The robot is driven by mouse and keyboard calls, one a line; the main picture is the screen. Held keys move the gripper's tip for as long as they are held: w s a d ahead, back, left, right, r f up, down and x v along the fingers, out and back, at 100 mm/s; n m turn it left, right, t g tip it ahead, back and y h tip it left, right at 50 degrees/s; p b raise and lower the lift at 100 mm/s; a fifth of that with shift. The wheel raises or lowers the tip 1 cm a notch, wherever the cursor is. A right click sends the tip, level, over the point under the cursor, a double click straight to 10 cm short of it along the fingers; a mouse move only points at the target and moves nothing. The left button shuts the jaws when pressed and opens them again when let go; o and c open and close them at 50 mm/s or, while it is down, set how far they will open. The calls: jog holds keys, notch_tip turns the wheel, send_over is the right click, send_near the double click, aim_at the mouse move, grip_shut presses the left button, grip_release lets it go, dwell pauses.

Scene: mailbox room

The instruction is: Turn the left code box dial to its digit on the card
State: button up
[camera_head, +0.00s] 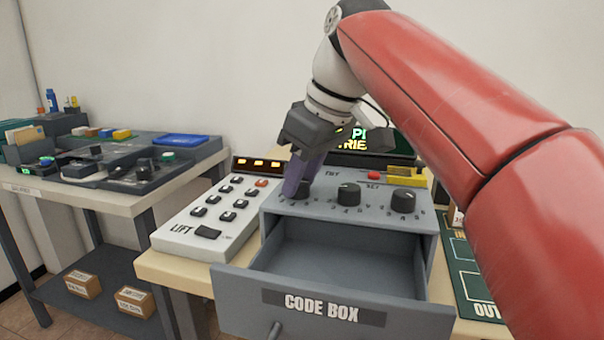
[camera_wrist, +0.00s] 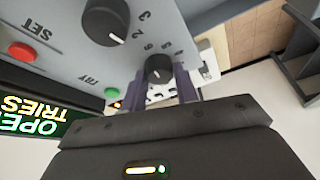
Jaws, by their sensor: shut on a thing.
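The code box (camera_head: 340,211) is grey, with a row of three black dials on its top. My gripper (camera_head: 292,188) reaches down from above to the left dial (camera_head: 303,190), hiding part of it. In the wrist view my two purple-grey fingers (camera_wrist: 159,84) stand on either side of this dial (camera_wrist: 158,66), closed on it. Its white pointer line and some digits around it show, but the digit it points at is unclear. The middle dial (camera_head: 349,194) and right dial (camera_head: 402,201) stand free. I cannot make out the digit card.
The drawer (camera_head: 335,304) of the code box is pulled open and looks empty. A lift keypad (camera_head: 213,215) stands left of it. The display (camera_wrist: 35,115) behind reads "OPE" and "TRIES", partly cut off. A red SET button (camera_head: 374,175) is near the back. Another bench (camera_head: 70,200) is at left.

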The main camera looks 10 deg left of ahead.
aim_at(319, 202)
dwell(0.4)
jog(key=o, duration=1)
jog(key=shift+r, duration=0.1)
jog(key=shift+v, duration=3.8)
